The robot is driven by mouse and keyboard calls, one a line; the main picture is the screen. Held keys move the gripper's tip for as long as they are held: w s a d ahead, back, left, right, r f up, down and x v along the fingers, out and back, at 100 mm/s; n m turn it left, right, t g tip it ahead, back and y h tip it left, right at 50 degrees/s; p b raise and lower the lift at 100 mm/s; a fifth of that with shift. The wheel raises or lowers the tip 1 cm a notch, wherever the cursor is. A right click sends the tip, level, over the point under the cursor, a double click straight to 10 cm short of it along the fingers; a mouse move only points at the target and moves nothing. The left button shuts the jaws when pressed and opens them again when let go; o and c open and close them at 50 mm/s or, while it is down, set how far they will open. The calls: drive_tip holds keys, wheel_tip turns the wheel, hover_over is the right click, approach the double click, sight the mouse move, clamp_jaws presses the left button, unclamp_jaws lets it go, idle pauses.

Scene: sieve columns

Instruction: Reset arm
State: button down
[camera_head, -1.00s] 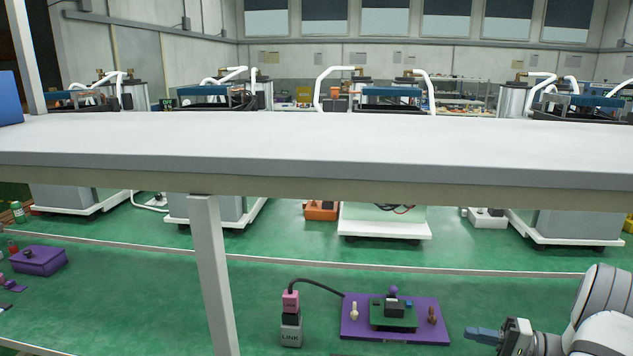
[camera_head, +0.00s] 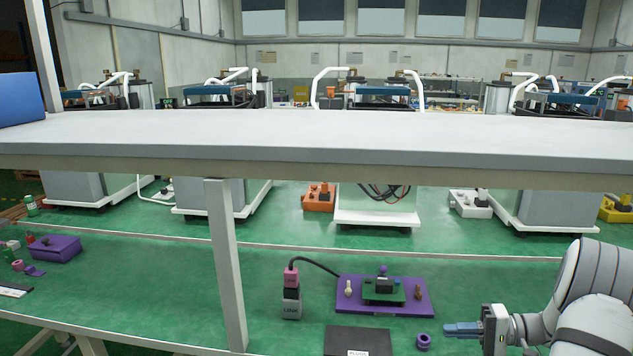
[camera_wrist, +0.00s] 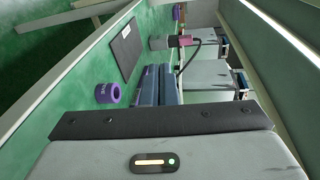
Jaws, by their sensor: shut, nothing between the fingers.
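My gripper (camera_head: 447,330) is at the lower right of the head view, level and pointing left over the green lower bench. Its blue-grey fingers are together with nothing between them. In the wrist view the shut fingers (camera_wrist: 158,88) point away beyond the dark gripper front. A purple ring (camera_head: 424,341) lies on the bench just left of the fingertips in the head view; it also shows in the wrist view (camera_wrist: 107,93). The rest of my arm runs off the right edge.
A white upper shelf (camera_head: 320,132) with a post (camera_head: 226,260) spans the bench. On the bench are a purple board (camera_head: 420,306) with parts, a stacked LINK block (camera_head: 291,306) with a cable, a dark plate (camera_head: 358,341) and a purple box (camera_head: 55,248).

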drive_tip(key=s+a+r+n+g+h+p, duration=0.1)
drive_tip(key=s+a+r+g+h+p, duration=0.15)
drive_tip(key=s+a+r+h, duration=0.35)
drive_tip(key=s+a+r+n+g+h+p, duration=0.1)
drive_tip(key=s+a+r+g+h, duration=0.2)
drive_tip(key=a, duration=0.5)
drive_tip(key=s+a+r+t+h+p, duration=0.1)
drive_tip(key=s+r+t+h, duration=0.1)
drive_tip(key=s, duration=0.4)
drive_tip(key=s+a+r+n+t+h+p, duration=0.1)
drive_tip(key=s+r+t+h+p, duration=0.1)
drive_tip(key=s+r+h, duration=0.2)
drive_tip(key=shift+s+a+r+h, duration=0.2)
drive_tip(key=shift+s+r+h, duration=0.15)
drive_tip(key=shift+s, duration=0.85)
drive_tip(key=shift+t, duration=0.25)
